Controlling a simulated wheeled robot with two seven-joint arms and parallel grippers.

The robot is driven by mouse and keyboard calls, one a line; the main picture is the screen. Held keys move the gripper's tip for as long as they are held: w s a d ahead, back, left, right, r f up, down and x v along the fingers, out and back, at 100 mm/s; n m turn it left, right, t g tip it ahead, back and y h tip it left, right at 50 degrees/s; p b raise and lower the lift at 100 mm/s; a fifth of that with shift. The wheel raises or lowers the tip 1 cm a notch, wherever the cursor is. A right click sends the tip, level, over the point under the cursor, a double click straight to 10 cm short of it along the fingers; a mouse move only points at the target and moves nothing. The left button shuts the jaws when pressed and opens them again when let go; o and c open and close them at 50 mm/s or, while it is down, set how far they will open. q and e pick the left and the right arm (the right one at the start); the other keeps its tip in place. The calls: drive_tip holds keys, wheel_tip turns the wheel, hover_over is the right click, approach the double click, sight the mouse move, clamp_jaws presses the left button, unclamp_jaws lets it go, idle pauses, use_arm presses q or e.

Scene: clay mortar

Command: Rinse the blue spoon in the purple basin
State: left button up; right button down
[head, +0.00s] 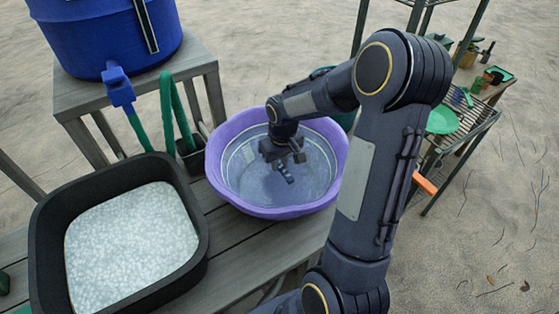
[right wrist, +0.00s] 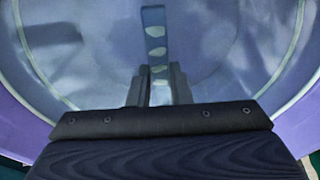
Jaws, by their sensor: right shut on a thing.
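The purple basin (head: 222,182) stands on the wooden bench and holds clear water. My right gripper (head: 283,160) reaches down inside the basin's rim. In the right wrist view its two fingers (right wrist: 158,82) are closed on a narrow blue strip with pale patches, the blue spoon (right wrist: 154,38). The spoon also shows small below the fingers in the head view (head: 288,178). I cannot tell how deep it is in the water, and the part between the fingers is hidden. My left gripper is not in view.
A black tub (head: 45,240) of whitish foamy content stands left of the basin. A blue barrel (head: 95,35) with a tap and green hose (head: 168,105) stands behind on a wooden stand. A wire rack (head: 470,122) with a green plate (head: 441,121) is at right.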

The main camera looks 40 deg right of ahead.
drive_tip(key=shift+f+b, duration=0.3)
drive_tip(key=shift+f, duration=0.15)
drive_tip(key=shift+r, duration=0.15)
drive_tip(key=shift+w+a, duration=0.1)
